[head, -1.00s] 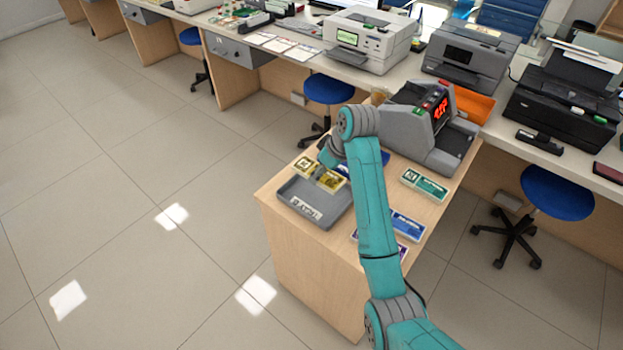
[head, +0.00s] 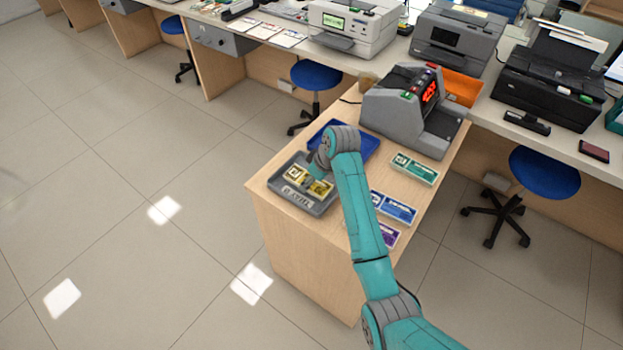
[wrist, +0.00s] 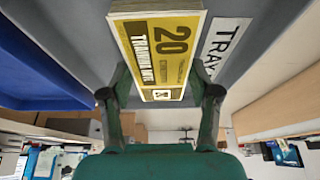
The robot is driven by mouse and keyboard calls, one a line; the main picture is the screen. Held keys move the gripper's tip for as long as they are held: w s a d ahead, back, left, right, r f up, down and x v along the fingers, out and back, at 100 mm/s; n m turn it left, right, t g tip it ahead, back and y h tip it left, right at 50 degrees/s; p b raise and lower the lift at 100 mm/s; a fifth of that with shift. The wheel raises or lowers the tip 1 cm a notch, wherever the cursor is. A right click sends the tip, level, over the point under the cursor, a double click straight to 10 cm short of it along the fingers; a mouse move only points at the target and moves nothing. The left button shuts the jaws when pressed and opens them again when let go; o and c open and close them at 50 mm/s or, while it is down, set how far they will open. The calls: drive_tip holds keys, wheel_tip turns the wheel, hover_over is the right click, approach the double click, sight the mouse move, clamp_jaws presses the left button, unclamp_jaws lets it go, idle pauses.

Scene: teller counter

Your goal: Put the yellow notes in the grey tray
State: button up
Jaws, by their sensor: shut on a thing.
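The yellow notes (head: 321,189) are a banded bundle marked 20, seen close up in the wrist view (wrist: 162,42). The bundle is within the tray's outline. I cannot tell whether it touches the tray floor. The grey tray (wrist: 255,25) also fills the background in the wrist view.
A blue tray (head: 362,143) lies just behind the grey one, partly behind my arm. A grey counting machine (head: 410,112) stands at the back of the stand.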

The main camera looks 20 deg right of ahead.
drive_tip(key=o, duration=1.3)
drive_tip(key=shift+f, duration=0.1)
drive_tip(key=shift+c, duration=0.2)
drive_tip(key=v, duration=1.2)
drive_tip(key=shift+r, duration=0.2)
